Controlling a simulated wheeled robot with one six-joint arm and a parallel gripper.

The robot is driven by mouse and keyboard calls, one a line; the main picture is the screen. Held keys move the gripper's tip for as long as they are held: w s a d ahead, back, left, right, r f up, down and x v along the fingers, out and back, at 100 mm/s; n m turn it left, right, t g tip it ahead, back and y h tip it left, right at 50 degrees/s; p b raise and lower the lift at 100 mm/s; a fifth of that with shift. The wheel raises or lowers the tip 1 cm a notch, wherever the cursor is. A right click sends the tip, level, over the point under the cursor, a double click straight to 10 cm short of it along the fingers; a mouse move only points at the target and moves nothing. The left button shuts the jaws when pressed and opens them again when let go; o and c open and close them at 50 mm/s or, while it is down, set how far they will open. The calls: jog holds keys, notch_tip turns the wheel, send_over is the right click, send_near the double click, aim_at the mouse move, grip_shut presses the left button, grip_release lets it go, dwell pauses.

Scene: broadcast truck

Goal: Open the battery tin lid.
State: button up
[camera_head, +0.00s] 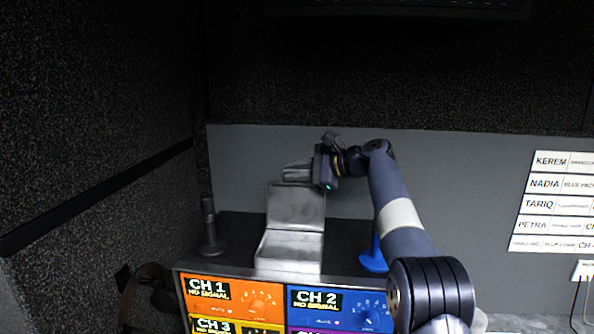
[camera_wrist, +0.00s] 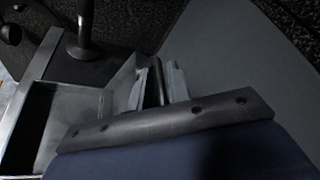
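The battery tin (camera_head: 288,251) is a silver metal box on top of the channel console. Its lid (camera_head: 296,208) stands up at the back edge, raised clear of the box. My gripper (camera_head: 290,171) is at the top edge of the lid, its fingers pointing left; I cannot tell whether they touch it. In the wrist view the fingertips (camera_wrist: 158,75) are close together beside the lid, and the open tin (camera_wrist: 37,62) with its shaded inside shows at left. Whether the fingers are parted or shut is unclear.
A dark microphone-like stand (camera_head: 211,235) is left of the tin; it also shows in the wrist view (camera_wrist: 84,45). A blue stand (camera_head: 373,258) is to the right, by my arm. The console front has coloured channel panels (camera_head: 231,300). A grey wall (camera_head: 470,190) rises close behind.

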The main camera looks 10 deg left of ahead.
grip_shut()
dwell(0.3)
